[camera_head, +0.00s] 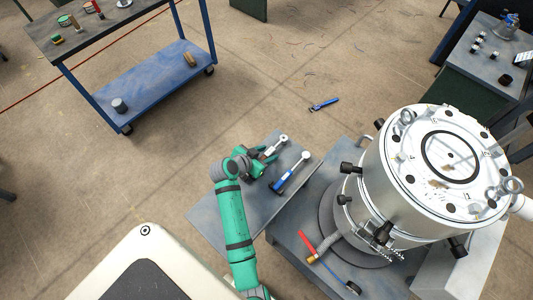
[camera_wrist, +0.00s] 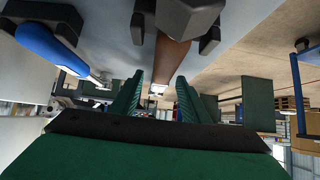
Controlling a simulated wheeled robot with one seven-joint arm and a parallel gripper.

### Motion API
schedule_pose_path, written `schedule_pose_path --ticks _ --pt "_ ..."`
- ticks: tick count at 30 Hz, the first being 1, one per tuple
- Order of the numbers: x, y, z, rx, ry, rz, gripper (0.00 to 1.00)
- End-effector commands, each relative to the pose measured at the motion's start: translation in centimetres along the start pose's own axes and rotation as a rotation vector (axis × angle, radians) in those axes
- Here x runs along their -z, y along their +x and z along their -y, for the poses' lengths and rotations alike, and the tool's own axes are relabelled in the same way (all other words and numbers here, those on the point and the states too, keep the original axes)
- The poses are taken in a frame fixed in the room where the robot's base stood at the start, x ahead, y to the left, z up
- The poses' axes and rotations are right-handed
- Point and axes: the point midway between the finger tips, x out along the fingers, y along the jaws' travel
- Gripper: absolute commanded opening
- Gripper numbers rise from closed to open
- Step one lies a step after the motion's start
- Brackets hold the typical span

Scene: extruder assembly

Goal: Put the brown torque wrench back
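The brown torque wrench shows its silver ratchet head (camera_head: 283,138) on a grey table in the head view. My gripper (camera_head: 264,166) is at its handle and hides most of it there. In the wrist view the brown handle (camera_wrist: 172,58) runs from a dark end cap down toward the gap between my green fingers (camera_wrist: 160,98). The fingers stand apart, and I see no clear contact with the handle. A blue-handled torque wrench (camera_head: 290,179) lies beside it to the right. Its blue handle (camera_wrist: 48,48) is at the upper left in the wrist view.
The grey table (camera_head: 215,216) is bare at its left. A large white round machine (camera_head: 385,165) stands close on the right. A blue cart (camera_head: 150,80) with small parts is at the upper left. A blue tool (camera_head: 323,104) lies on the floor beyond the table.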

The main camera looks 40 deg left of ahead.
Motion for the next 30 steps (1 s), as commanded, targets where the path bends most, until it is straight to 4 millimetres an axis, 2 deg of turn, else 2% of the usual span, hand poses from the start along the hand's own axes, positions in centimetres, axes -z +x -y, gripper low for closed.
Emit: schedule_pose_path --ticks 8,21,25,30 --pt "-0.1 -0.7 -0.1 -0.001 0.000 0.001 0.42" --pt "0.1 -8.2 -0.1 0.000 0.002 0.000 0.42" --pt "0.1 -9.8 0.0 0.001 0.000 -0.001 0.42" --pt "0.0 -10.7 0.1 0.002 -0.001 0.000 0.42"
